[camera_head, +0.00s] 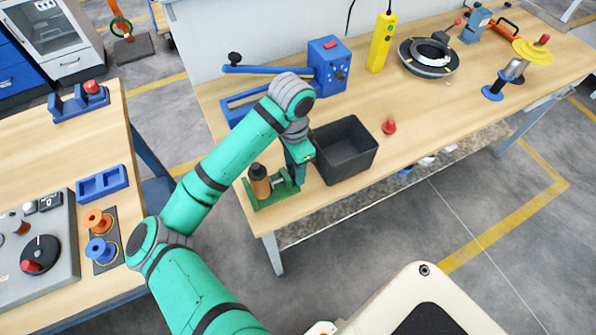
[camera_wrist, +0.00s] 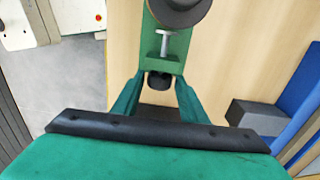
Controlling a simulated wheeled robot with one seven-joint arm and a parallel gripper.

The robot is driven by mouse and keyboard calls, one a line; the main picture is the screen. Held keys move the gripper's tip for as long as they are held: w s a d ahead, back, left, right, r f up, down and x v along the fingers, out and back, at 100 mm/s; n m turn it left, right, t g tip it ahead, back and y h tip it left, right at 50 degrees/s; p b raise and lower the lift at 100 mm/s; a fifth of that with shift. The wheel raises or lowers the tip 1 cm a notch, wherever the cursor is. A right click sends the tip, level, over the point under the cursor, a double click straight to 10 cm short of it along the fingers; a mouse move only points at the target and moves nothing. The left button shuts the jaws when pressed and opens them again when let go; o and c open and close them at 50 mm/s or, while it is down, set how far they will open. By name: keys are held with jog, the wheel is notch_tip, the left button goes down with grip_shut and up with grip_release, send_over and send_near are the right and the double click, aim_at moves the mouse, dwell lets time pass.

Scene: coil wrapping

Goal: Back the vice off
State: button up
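The green vice (camera_head: 288,190) stands near the front left corner of the workbench, with a brown and dark cylinder (camera_head: 260,184) upright at its left end. In the wrist view the vice (camera_wrist: 170,48) shows at the top, with a metal screw (camera_wrist: 165,43) and a small black knob (camera_wrist: 159,80) at its near end. My gripper (camera_head: 298,172) is low at the vice's right end, beside the black bin. In the wrist view my gripper (camera_wrist: 159,84) has its two green fingers apart, one on each side of the knob, with narrow gaps showing.
A black bin (camera_head: 364,165) stands close right of my gripper, with a red knob-like piece (camera_head: 389,127) beyond it. A blue tool (camera_head: 329,66) stands behind. The bench's front edge is close. A second table (camera_head: 139,182) stands at left.

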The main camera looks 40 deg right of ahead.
jog(key=shift+w+d+f+g+y, duration=0.1)
jog(key=shift+w+g+y, duration=0.1)
jog(key=shift+g, duration=0.65)
jog(key=shift+w+g+y, duration=0.2)
jog(key=shift+g, duration=0.65)
jog(key=c, duration=0.6)
jog(key=shift+s+t+h, duration=0.15)
jog(key=shift+s+t, duration=0.1)
jog(key=shift+t, duration=0.6)
jog(key=shift+s+t+h, duration=0.15)
jog(key=shift+s+t, duration=0.05)
jog(key=shift+t, duration=0.65)
jog(key=shift+s+t+h, duration=0.3)
jog(key=shift+s+t, duration=0.05)
jog(key=shift+t, duration=0.85)
jog(key=shift+a+t, duration=0.2)
jog(key=shift+t, duration=0.5)
